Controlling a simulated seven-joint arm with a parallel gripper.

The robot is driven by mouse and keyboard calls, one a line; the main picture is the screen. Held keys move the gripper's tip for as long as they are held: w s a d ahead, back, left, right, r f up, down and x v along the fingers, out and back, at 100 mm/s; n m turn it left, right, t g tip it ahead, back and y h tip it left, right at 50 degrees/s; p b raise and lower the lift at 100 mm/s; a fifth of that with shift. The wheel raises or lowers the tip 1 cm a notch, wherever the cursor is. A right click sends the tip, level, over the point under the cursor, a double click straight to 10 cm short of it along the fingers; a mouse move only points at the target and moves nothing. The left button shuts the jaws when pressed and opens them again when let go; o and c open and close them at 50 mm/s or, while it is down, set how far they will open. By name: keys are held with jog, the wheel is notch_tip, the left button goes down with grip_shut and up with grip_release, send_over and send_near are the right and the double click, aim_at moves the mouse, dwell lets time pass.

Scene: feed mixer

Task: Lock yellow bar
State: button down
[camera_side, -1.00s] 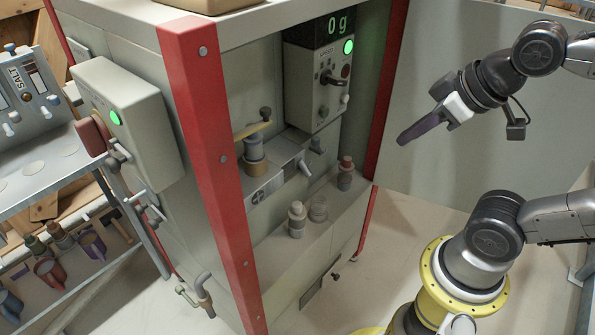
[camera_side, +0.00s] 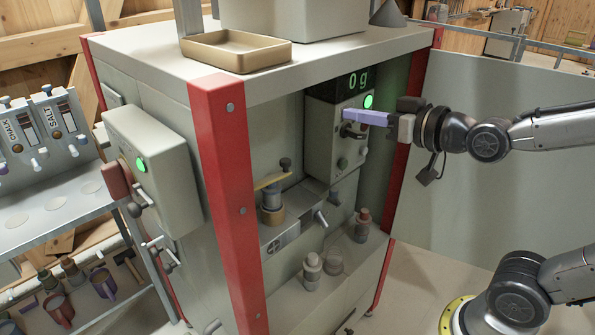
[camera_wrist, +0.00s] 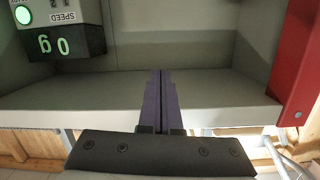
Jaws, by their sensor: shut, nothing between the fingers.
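The yellow bar (camera_side: 272,180) shows in the side view. It lies across the top of a grey and tan cylindrical fitting (camera_side: 271,208) in the machine's recess, with a dark knob (camera_side: 285,163) by its right end. My gripper (camera_side: 346,115) has long purple fingers, held level and pointing left. It is shut and empty, above and to the right of the bar, and overlaps the control box in the side view. In the wrist view the shut fingers (camera_wrist: 160,74) point at the recess wall. The bar does not show in that view.
The control box (camera_side: 328,152) has a "0 g" display (camera_side: 358,82), a lit green button and knobs. Red posts (camera_side: 222,190) frame the recess. A ledge below holds grey bottles (camera_side: 312,270). A tan tray (camera_side: 236,50) sits on top. A second box (camera_side: 155,170) is on the left.

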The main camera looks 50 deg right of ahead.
jog(key=w+f+m+t+h, duration=0.1)
jog(key=w+t, duration=0.1)
jog(key=w, duration=0.2)
jog(key=n, duration=0.1)
send_near(289, 165)
jog(key=shift+h, duration=0.3)
jog(key=w, duration=0.7)
jog(key=shift+d, duration=0.25)
jog(key=shift+s, duration=0.1)
jog(key=shift+w+d+r, duration=0.1)
jog(key=shift+w+d, duration=0.1)
jog(key=shift+w, duration=0.55)
jog(key=shift+w+d, duration=0.2)
jog(key=shift+w, duration=0.6)
jog(key=shift+s, duration=0.1)
